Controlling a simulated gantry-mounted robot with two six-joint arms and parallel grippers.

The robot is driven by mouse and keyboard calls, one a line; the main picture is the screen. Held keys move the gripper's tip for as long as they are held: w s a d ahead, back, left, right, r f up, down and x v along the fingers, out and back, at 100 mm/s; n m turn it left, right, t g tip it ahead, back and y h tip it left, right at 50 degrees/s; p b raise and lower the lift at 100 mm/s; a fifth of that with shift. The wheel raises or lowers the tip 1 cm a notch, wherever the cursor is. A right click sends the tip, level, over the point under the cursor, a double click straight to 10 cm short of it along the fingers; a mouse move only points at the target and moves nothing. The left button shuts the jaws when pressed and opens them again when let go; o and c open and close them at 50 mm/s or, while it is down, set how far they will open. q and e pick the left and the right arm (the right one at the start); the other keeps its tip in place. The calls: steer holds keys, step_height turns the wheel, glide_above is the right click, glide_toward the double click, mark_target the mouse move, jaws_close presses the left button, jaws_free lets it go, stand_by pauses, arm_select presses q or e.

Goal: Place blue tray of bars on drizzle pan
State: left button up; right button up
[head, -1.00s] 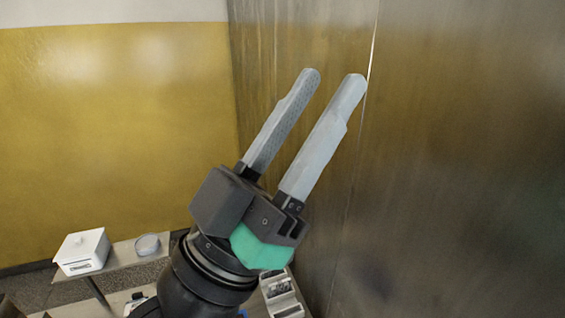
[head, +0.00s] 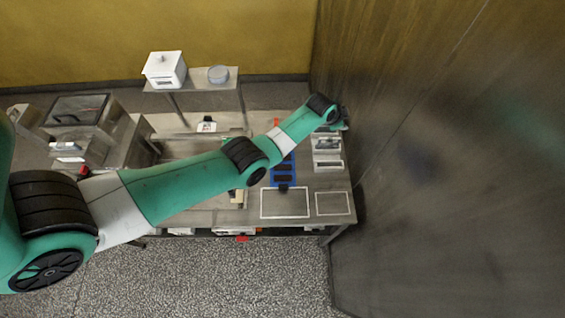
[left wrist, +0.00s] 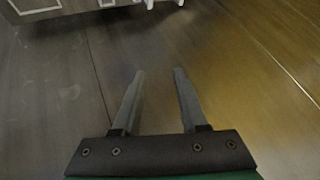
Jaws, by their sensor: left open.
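The blue tray (head: 291,170) holds dark bars and lies on the metal table, partly hidden behind my left arm. Two white-outlined rectangles are on the table's front right, a larger one (head: 285,216) and a smaller one (head: 333,204); I cannot tell whether either is the drizzle pan. My left arm reaches across the table to the right, above the tray, and its fingers are hidden in the head view. My right gripper is not in view.
A tall metal wall (head: 450,170) stands close on the right. White-and-grey units (head: 327,152) stand on the table beside the tray. A back shelf holds a white box (head: 165,70) and a round grey container (head: 218,74). A machine (head: 75,125) stands at the left.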

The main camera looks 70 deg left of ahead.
arm_select(q)
steer(key=s+a+f+g+h, duration=0.1)
steer(key=s+f+g, duration=0.4)
steer(key=s+f, duration=0.85)
steer(key=m+g+h, duration=0.1)
steer(key=g+h, duration=0.1)
steer(key=g, duration=0.1)
glide_above(281, 186)
step_height(281, 186, down, 6)
steer(key=f+b, duration=0.6)
steer(key=f, duration=0.1)
steer(key=shift+w+a+b, duration=0.15)
steer(key=shift+a+b, duration=0.05)
steer(key=shift+b, duration=0.1)
steer(key=f+b, duration=0.4)
steer(key=f, duration=0.1)
steer(key=shift+s+f, duration=0.1)
steer(key=shift+s, duration=0.1)
jaws_close()
